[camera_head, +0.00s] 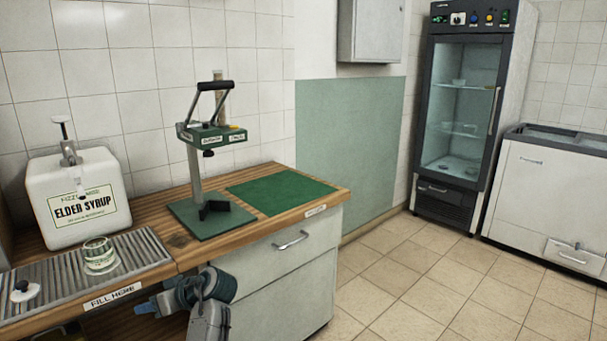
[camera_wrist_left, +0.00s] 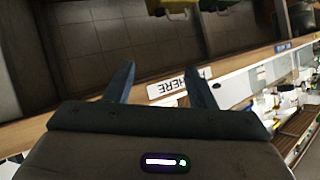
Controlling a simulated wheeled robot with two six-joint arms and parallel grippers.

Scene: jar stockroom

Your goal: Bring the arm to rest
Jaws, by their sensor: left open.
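My left gripper (camera_head: 148,306) is in front of the counter's front edge, below the "FILL HERE" label (camera_head: 113,295) in the head view. Its fingers point left. In the left wrist view the two blue fingers of the gripper (camera_wrist_left: 160,68) stand apart with nothing between them, so it is open and empty. Part of the label (camera_wrist_left: 180,85) shows beyond the fingers. My left arm hangs low at the bottom of the head view, close to the drawer cabinet. My right gripper is in neither view.
A glass jar (camera_head: 98,254) stands on the metal drip grate (camera_head: 50,280), with a white lid (camera_head: 24,291) nearby. A syrup container (camera_head: 75,195) and a green hand press (camera_head: 210,215) stand on the wooden counter. The drawer cabinet (camera_head: 270,275) is beside my arm. Tiled floor (camera_head: 400,290) is clear to the right.

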